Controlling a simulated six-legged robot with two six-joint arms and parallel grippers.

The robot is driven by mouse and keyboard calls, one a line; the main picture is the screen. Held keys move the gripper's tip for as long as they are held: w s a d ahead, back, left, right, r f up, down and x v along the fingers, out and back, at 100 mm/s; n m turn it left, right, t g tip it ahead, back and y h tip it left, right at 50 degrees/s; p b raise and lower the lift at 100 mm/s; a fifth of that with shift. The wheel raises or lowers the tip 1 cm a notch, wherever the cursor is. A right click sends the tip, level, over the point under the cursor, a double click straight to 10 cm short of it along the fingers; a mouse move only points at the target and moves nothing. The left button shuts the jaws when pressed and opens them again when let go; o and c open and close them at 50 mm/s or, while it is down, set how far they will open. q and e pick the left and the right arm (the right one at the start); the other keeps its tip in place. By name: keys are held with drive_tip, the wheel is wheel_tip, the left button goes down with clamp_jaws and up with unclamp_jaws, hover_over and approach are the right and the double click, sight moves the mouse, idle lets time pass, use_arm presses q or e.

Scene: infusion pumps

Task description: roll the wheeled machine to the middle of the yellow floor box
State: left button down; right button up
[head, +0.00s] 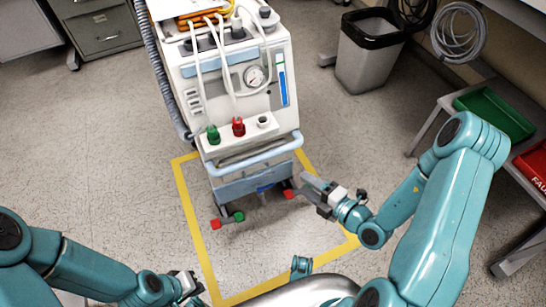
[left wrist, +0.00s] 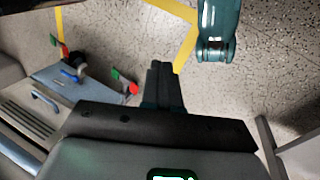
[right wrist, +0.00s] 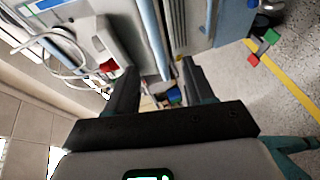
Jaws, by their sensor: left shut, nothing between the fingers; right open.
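The wheeled machine (head: 235,85) is a pale cabinet with a gauge, hoses and a light blue front handle bar (head: 255,152). It stands upright at the far end of the yellow floor box (head: 194,220). Its front casters, with red and green tabs, are inside the outline; its rear is hidden. My right gripper (head: 322,192) is open, close to the machine's lower right front. In the right wrist view the machine (right wrist: 185,30) shows beyond the spread fingers; I cannot tell whether they touch it. My left gripper (head: 186,283) is shut and empty near the box's near left corner.
A grey waste bin (head: 368,55) stands back right. A table with a green tray (head: 495,112) and a red tray (head: 535,162) is at the right. A drawer cabinet (head: 103,28) is back left. The floor inside the box's near part is clear.

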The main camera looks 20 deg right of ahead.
sight(264, 160)
drive_tip(key=shift+n+y, duration=0.4)
drive_tip(key=b+x, duration=0.1)
drive_tip(key=x, duration=0.5)
drive_tip(key=b+x, duration=0.2)
drive_tip(key=x, duration=0.3)
drive_tip(key=a+r+b+x, duration=0.1)
drive_tip(key=b+x, duration=0.1)
drive_tip(key=x, duration=0.4)
drive_tip(key=shift+w+a, duration=0.1)
drive_tip(key=shift+a, duration=0.1)
use_arm(q)
drive_tip(key=shift+t, duration=0.4)
drive_tip(key=f, duration=0.1)
drive_tip(key=w+a+f, duration=0.1)
drive_tip(key=f, duration=0.3)
drive_tip(key=shift+w+a+f, duration=0.1)
drive_tip(key=shift+w+a, duration=0.05)
drive_tip(key=shift+w, duration=0.15)
use_arm(e)
drive_tip(key=shift+d, duration=0.1)
clamp_jaws()
